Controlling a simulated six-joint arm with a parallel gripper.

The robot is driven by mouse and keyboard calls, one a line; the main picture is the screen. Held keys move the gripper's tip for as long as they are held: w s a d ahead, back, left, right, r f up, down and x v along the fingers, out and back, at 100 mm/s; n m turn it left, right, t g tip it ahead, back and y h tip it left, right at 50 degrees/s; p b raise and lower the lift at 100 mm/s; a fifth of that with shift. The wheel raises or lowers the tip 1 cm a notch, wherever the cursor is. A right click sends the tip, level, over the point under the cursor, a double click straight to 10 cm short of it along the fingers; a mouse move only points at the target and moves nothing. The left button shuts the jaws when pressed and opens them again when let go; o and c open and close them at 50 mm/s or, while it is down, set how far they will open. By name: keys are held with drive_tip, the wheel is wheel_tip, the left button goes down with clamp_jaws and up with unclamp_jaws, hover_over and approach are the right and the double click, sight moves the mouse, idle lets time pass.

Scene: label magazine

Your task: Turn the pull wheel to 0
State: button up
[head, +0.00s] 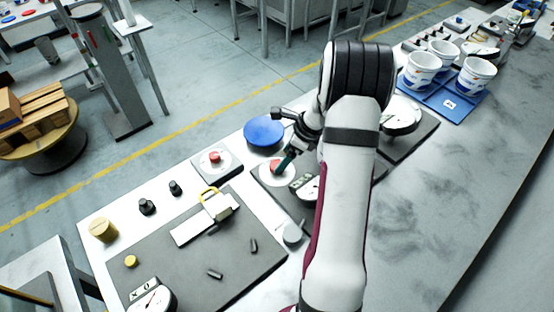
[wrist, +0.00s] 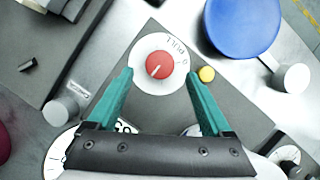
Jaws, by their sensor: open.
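The pull wheel is a red round knob (wrist: 159,64) with a white pointer line, on a white dial (wrist: 146,45) lettered PULL with a 0 near its right side. The pointer line appears to run toward the lower left, away from the 0. In the head view the red wheel (head: 275,166) is partly covered by my gripper (head: 281,165). In the wrist view my gripper (wrist: 158,76) is open, with one teal finger on each side of the wheel's lower part. I cannot tell whether the fingers touch it.
A blue round disc (wrist: 243,25) lies at the upper right of the wheel, and a small yellow button (wrist: 206,74) close to its right. A white-grey cylinder (wrist: 61,111) stands to the left. Another red button (head: 215,156) sits on a separate plate. White buckets (head: 421,68) stand farther back.

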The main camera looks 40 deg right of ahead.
drive_tip(key=x, duration=0.4)
drive_tip(key=shift+w+f, duration=0.1)
drive_tip(key=shift+c, duration=0.3)
clamp_jaws()
drive_tip(key=shift+n, duration=0.3)
